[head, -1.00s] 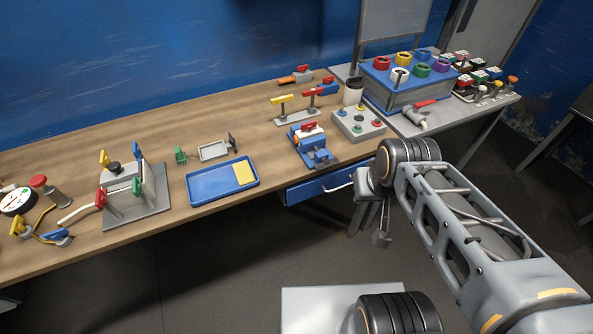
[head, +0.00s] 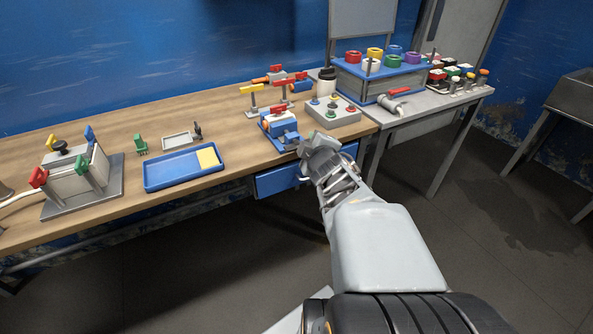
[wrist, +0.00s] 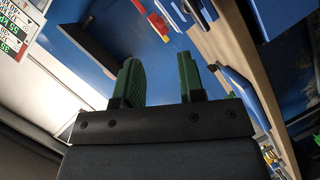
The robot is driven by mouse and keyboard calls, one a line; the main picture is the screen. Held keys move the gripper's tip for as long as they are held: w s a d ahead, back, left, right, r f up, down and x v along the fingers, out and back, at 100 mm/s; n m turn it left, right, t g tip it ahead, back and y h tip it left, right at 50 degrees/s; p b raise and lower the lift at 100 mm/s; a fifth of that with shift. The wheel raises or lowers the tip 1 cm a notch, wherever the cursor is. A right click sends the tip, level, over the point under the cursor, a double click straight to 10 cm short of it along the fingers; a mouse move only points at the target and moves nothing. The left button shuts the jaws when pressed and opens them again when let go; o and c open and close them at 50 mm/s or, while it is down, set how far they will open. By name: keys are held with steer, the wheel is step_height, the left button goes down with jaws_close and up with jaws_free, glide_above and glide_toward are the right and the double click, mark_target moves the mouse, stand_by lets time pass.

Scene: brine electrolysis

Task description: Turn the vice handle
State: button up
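The blue vice (head: 280,135) stands at the front edge of the wooden bench, with a red part (head: 278,110) on top and an orange part (head: 265,124) at its left side. Which part is the handle is too small to tell. My gripper (head: 304,148) is just right of the vice's front in the head view, around the bench edge. Whether it touches the vice cannot be told. In the wrist view my gripper (wrist: 161,78) has two green fingers standing apart with nothing between them. I cannot make out the vice clearly there.
A grey button box (head: 332,113) stands right of the vice, and yellow and red levers (head: 268,95) stand behind it. A blue tray (head: 184,170) lies to the left. A blue drawer (head: 277,180) is under the bench. The floor in front is free.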

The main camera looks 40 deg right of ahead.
step_height(320, 180, down, 8)
steer(key=s+d+n+t+y+b, duration=0.2)
steer(key=s+n+t+y+b, duration=0.15)
steer(key=n+b, duration=0.5)
steer(key=shift+t, duration=0.45)
steer(key=w, duration=0.4)
steer(key=w+d, duration=0.1)
steer(key=w, duration=0.9)
steer(key=shift+d+r+b, duration=0.1)
steer(key=shift+d+b, duration=0.1)
steer(key=shift+b, duration=0.2)
steer(key=shift+c, duration=0.2)
jaws_close()
